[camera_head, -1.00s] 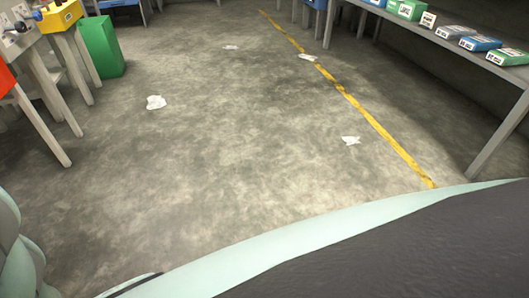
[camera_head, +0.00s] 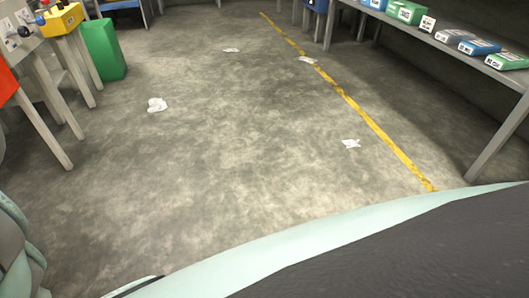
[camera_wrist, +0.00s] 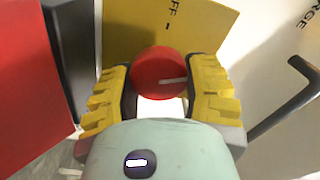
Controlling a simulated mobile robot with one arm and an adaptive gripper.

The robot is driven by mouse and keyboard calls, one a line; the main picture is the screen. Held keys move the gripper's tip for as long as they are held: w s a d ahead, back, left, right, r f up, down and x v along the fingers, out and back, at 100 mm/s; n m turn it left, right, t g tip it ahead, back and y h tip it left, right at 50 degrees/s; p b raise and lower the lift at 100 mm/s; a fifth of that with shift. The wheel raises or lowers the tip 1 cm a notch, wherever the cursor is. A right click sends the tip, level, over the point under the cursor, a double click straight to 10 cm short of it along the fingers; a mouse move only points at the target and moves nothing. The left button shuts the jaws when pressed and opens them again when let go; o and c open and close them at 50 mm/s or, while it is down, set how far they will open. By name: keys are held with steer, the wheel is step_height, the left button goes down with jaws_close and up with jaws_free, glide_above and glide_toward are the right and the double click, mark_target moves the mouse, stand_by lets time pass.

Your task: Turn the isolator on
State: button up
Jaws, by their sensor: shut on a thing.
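The isolator's round red knob (camera_wrist: 152,72) shows in the wrist view in front of a yellow plate (camera_wrist: 125,35). A pale line on the knob runs nearly level toward its right edge. The word OFF and a short dark tick are printed on the plate above the knob. My gripper (camera_wrist: 160,85) has its yellow ribbed fingers on the left and right of the knob and is shut on it. The knob's lower edge is close to my pale green gripper body. I cannot make out the gripper or this knob in the head view.
In the wrist view, a red surface (camera_wrist: 22,75) stands left and a black handle (camera_wrist: 285,100) right on a pale panel. In the head view, a green bin (camera_head: 103,50) stands at left and a bench (camera_head: 455,48) at right. The floor between is mostly open, with white scraps.

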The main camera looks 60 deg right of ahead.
steer(key=shift+w+d+f+m, duration=0.1)
steer(key=shift+w+d+m, duration=0.1)
steer(key=shift+m, duration=0.4)
steer(key=shift+s+a, duration=0.2)
steer(key=shift+w+d+f+m, duration=0.1)
steer(key=shift+d+m, duration=0.05)
steer(key=shift+m, duration=0.95)
steer(key=shift+m+b, duration=0.45)
steer(key=shift+m, duration=0.25)
stand_by(0.3)
steer(key=o, duration=1.2)
